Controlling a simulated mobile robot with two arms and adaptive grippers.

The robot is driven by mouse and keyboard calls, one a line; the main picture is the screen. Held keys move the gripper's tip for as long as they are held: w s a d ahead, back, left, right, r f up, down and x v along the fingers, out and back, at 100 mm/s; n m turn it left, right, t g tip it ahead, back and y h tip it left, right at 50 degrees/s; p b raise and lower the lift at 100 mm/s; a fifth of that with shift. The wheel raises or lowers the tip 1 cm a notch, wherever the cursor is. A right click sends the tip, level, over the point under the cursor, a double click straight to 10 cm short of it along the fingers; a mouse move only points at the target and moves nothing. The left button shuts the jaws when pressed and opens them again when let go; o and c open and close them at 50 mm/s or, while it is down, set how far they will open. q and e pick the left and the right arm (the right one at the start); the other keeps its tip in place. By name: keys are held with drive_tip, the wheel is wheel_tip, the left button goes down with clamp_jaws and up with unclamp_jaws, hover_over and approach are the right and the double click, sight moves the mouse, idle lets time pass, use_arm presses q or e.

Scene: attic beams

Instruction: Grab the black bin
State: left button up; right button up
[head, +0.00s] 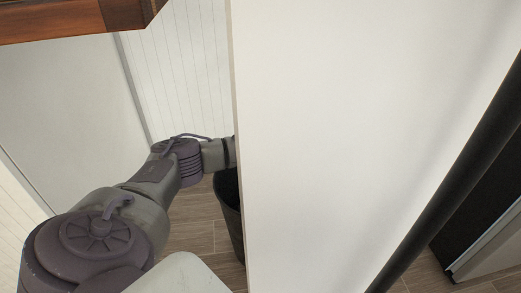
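The black bin (229,207) stands on the floor in the gap left of a white wall. Only its left side and part of its open top show; the wall edge hides the rest. My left arm reaches in from the lower left, and its wrist passes behind the wall edge above the bin. The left gripper itself is hidden behind the wall, so its fingers and any contact with the bin cannot be seen. My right gripper is not in view.
The white wall (340,140) fills the middle, close in front of me. A wooden beam (60,18) crosses the top left. A black pole (455,175) slants at right beside a dark cabinet (485,215). Some wood floor (205,238) is bare near the bin.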

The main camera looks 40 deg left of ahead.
use_arm(q)
drive_tip(key=shift+f, duration=0.25)
idle(0.4)
clamp_jaws()
drive_tip(key=shift+w+r, duration=0.15)
idle(0.3)
